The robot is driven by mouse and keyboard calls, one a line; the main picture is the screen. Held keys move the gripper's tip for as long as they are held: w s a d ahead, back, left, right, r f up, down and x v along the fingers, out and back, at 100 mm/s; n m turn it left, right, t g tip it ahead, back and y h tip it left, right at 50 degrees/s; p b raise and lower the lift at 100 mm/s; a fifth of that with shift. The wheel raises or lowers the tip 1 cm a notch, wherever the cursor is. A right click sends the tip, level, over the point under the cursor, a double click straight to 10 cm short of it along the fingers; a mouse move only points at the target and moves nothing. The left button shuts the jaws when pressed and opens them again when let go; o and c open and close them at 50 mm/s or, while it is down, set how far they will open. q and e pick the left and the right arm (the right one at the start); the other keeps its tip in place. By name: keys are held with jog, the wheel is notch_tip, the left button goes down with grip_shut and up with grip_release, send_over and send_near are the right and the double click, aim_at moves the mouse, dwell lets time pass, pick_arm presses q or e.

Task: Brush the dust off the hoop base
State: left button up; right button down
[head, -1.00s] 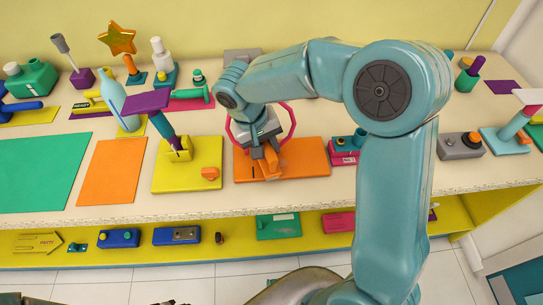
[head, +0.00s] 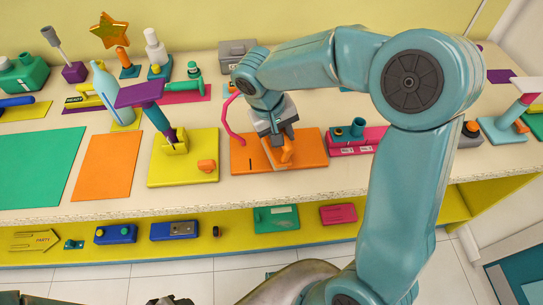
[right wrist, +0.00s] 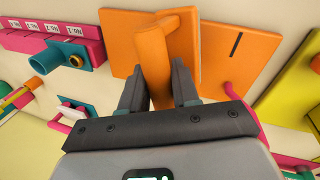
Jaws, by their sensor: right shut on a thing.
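The hoop base is a flat orange board (head: 308,149) on the table, with a thin dark slot near its left side; it also fills the middle of the right wrist view (right wrist: 215,60). My right gripper (head: 279,147) points down over the board. It is shut on an orange block-like tool (right wrist: 153,62), probably the brush, whose lower end is at or near the board's surface; contact is unclear. I cannot make out dust.
Left of the board stands a yellow base (head: 185,178) with a purple-topped post. To its right is a pink block (head: 350,147) with teal parts. Orange (head: 105,168) and green (head: 38,168) mats lie further left. A yellow shelf below holds several small items.

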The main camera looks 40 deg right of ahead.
jog(key=shift+s+d, duration=0.75)
jog(key=shift+d, duration=0.35)
jog(key=shift+w+a+r, duration=0.1)
jog(key=shift+w+a, duration=0.6)
jog(key=shift+a, duration=0.35)
jog(key=shift+w+a+r, duration=0.1)
jog(key=shift+w+a, duration=0.6)
jog(key=shift+a, duration=0.35)
jog(key=shift+f, duration=0.1)
jog(key=shift+a, duration=0.1)
jog(key=shift+f, duration=0.1)
jog(key=shift+f+b, duration=0.5)
jog(key=shift+b, duration=0.05)
